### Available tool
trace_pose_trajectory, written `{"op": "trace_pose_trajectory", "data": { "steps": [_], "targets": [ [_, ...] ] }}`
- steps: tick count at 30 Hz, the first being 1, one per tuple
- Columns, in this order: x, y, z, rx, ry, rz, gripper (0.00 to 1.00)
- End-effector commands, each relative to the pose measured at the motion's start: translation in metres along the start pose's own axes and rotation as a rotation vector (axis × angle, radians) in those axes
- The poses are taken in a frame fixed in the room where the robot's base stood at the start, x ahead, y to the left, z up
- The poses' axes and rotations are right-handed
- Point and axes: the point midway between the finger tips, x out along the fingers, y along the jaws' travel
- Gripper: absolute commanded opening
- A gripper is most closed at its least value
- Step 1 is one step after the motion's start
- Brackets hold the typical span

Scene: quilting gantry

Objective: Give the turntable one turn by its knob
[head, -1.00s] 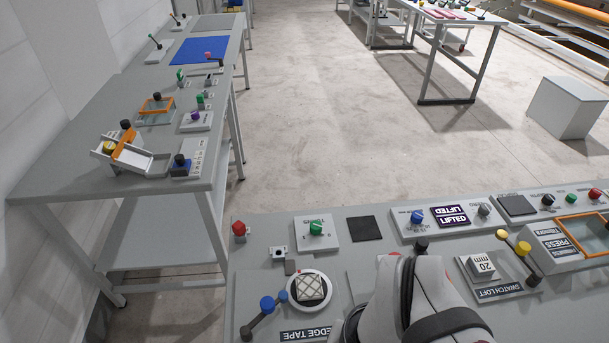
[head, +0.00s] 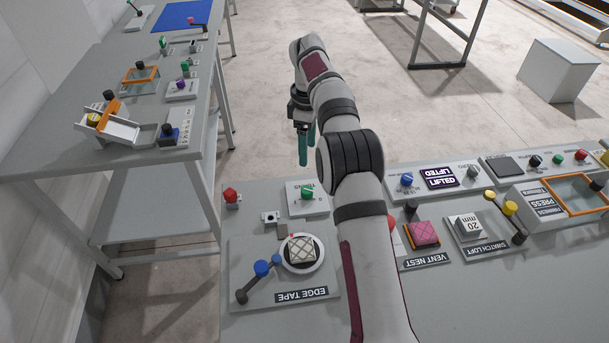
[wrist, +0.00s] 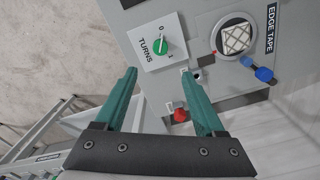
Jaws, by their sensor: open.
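The turntable (head: 319,262) is a white disc on the edge tape station, with a quilted square block (head: 301,249) on it. A blue knob (head: 262,268) stands just left of the disc, beside a smaller blue part and a dark lever. The wrist view shows the disc (wrist: 219,42) at upper right and the blue knob (wrist: 263,75) below it. My gripper (head: 307,158) is open and empty, with teal fingers pointing down beyond the far edge of the bench. In the wrist view my gripper (wrist: 159,74) is left of the turntable, apart from it.
A red button (head: 231,196) stands at the bench corner. The vent nest (head: 427,259) and swatch loft (head: 484,249) lie right of my arm.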

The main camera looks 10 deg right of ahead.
Motion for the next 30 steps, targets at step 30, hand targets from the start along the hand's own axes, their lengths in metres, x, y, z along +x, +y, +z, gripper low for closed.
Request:
{"op": "trace_pose_trajectory", "data": {
  "steps": [30],
  "targets": [
    [0.145,-0.001,0.0,0.006,0.001,0.002,0.59]
  ]
}}
